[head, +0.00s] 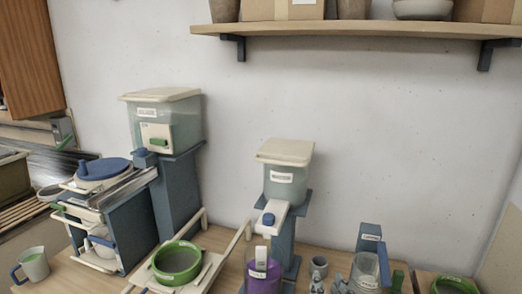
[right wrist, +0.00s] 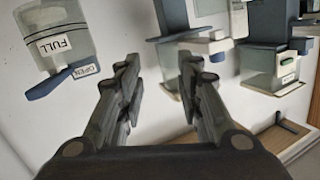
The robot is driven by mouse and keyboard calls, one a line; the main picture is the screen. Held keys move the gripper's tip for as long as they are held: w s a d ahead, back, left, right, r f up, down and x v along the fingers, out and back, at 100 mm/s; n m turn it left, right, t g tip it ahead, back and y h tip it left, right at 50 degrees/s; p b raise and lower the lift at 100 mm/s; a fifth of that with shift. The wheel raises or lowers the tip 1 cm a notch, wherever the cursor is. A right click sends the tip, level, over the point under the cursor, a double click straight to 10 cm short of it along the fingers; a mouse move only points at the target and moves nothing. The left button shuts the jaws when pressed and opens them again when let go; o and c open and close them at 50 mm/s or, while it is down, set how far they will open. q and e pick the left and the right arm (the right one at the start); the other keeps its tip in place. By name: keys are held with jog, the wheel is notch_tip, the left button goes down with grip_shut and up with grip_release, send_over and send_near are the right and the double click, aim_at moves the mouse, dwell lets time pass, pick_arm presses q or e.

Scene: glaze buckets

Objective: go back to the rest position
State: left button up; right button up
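My right gripper (head: 329,285) shows at the bottom edge of the head view, right of the jug with purple liquid (head: 262,270) and just left of a clear container (head: 366,268) on a blue stand. In the right wrist view its two fingers (right wrist: 158,92) are spread apart with nothing between them. A clear container marked FULL (right wrist: 58,38), with a blue part marked OPEN, is left of the fingers there. My left gripper does not show in the head view.
A shelf (head: 350,29) runs along the wall above. The wall between is bare.

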jog(key=s+d+f+n+g, duration=0.25)
jog(key=s+f+g, duration=0.45)
jog(key=s+f, duration=0.55)
jog(key=s+d+f+n+g, duration=0.1)
jog(key=s+d+f+g, duration=0.2)
jog(key=s+f+g, duration=0.85)
jog(key=s+f+t+b, duration=0.2)
jog(key=s+f, duration=0.1)
jog(key=f, duration=1)
jog(key=s+f+t+b, duration=0.1)
jog(key=s+f+t, duration=0.1)
jog(key=f, duration=1)
jog(key=s+d+f+b, duration=0.2)
jog(key=s+d+f, duration=0.1)
jog(key=s+f, duration=1.4)
notch_tip(320, 180, down, 2)
jog(key=shift+g+h+b, duration=0.3)
jog(key=shift+g, duration=0.15)
